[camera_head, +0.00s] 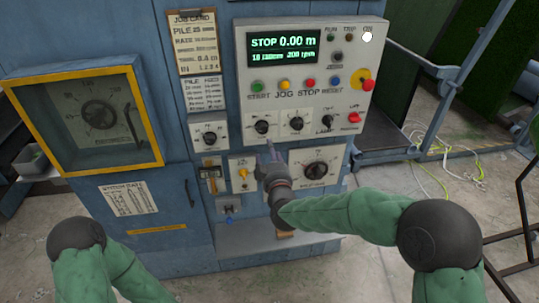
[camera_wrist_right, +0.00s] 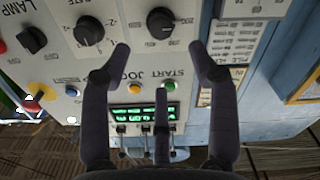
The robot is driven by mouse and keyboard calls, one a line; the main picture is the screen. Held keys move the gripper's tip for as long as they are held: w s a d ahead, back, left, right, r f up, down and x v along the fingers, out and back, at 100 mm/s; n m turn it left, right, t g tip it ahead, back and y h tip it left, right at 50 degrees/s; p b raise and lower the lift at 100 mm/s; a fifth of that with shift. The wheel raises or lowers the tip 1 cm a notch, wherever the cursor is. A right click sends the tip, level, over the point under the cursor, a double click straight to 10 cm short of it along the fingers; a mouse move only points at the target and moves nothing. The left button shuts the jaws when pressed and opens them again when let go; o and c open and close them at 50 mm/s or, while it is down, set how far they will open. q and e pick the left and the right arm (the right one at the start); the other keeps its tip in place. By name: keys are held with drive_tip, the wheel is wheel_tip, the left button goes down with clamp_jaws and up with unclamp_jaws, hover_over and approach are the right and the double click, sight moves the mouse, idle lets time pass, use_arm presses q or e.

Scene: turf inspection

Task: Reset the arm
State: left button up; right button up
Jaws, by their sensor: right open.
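My right arm reaches in from the right of the head view. Its gripper (camera_head: 270,155) is in front of the lower part of the control panel (camera_head: 290,75), just below the row of black knobs. In the right wrist view the right gripper (camera_wrist_right: 160,55) is open, its dark fingers spread with nothing between them. Beyond the fingertips is a black knob (camera_wrist_right: 160,22) on the pale panel; I see no clear contact. My left arm (camera_head: 100,260) shows at the lower left of the head view, but its gripper is out of view.
The panel carries a lit display (camera_head: 284,47), coloured buttons and a red-and-yellow emergency stop (camera_head: 363,83). A yellow-framed gauge window (camera_head: 90,115) is at left. A blue railing (camera_head: 440,100) and loose hoses (camera_head: 440,180) are at right. A ledge (camera_head: 250,238) juts out below.

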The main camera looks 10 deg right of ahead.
idle(0.3)
drive_tip(key=s+f+m+g+y+b, duration=0.1)
drive_tip(key=s+f+g, duration=0.2)
drive_tip(key=f, duration=0.8)
drive_tip(key=s+f+m+g+b, duration=0.1)
drive_tip(key=s+f+g, duration=0.25)
drive_tip(key=f, duration=0.65)
drive_tip(key=s+f+m+g+y, duration=0.15)
drive_tip(key=s+f, duration=0.25)
drive_tip(key=f, duration=0.7)
drive_tip(key=s+a+f+m+g+b, duration=0.1)
drive_tip(key=s+f+g, duration=0.3)
drive_tip(key=s+f, duration=0.4)
drive_tip(key=s+a+f+m+g+y+b, duration=0.1)
drive_tip(key=s+f+m+g, duration=0.2)
drive_tip(key=s+f, duration=0.6)
drive_tip(key=s+g, duration=0.2)
drive_tip(key=s, duration=0.5)
drive_tip(key=shift+s+a+g, duration=0.15)
drive_tip(key=shift+s+g, duration=0.15)
drive_tip(key=shift+s, duration=0.05)
drive_tip(key=shift+m+y, duration=0.25)
